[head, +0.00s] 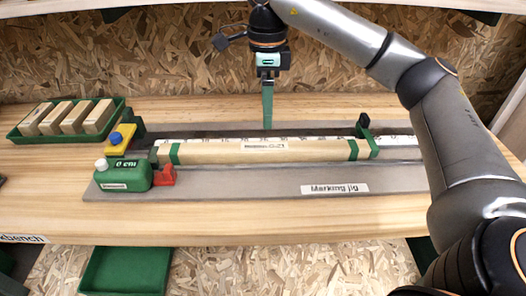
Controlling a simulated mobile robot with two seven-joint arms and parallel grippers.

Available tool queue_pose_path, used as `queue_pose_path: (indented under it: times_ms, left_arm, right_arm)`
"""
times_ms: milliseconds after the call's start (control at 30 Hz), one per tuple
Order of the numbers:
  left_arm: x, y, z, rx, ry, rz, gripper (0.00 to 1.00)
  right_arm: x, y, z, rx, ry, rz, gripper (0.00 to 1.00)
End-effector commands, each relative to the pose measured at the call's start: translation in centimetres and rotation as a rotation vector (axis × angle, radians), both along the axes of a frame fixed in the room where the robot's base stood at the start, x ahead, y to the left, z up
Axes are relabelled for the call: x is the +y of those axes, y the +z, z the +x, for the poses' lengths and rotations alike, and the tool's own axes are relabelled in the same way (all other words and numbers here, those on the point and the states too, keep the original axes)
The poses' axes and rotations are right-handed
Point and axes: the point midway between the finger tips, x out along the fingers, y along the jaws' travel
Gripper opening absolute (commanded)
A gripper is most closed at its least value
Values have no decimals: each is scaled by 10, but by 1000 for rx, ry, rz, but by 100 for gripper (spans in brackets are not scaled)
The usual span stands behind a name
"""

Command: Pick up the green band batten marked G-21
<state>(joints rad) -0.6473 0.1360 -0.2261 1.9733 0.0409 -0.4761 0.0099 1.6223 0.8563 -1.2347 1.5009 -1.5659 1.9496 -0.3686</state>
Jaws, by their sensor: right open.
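The pale wooden batten (220,153) lies lengthwise on the grey marking jig (230,188) in the head view. It has a green band near each end and a small white label (264,146) at its middle; the marking is too small to read surely. My right gripper (267,122) points down just behind the batten's middle in the picture, apart from it. It is open and empty, with its green fingers seen edge-on. My left gripper is not in view.
A green bottle (125,175), a red block (163,176) and a yellow piece with a blue knob (120,138) crowd the batten's left end. A black-topped post (363,125) stands near its right end. A green tray (28,136) of wooden blocks sits at left. The bench front is clear.

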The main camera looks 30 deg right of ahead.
Motion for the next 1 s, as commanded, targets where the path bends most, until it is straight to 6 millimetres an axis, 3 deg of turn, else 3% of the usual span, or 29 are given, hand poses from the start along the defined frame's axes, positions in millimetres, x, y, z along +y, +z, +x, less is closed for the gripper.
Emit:
queue_pose_path:
  times_ms: [200,433,700,1000]
  left_arm:
    - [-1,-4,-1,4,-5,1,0]
    - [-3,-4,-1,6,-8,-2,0]
    - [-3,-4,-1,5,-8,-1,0]
    - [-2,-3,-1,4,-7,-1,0]
  right_arm:
    - [0,-40,0,3,0,2,85]
    - [1,-57,1,2,2,3,85]
    - [2,-96,3,2,1,4,85]
    - [2,-102,3,0,1,4,85]
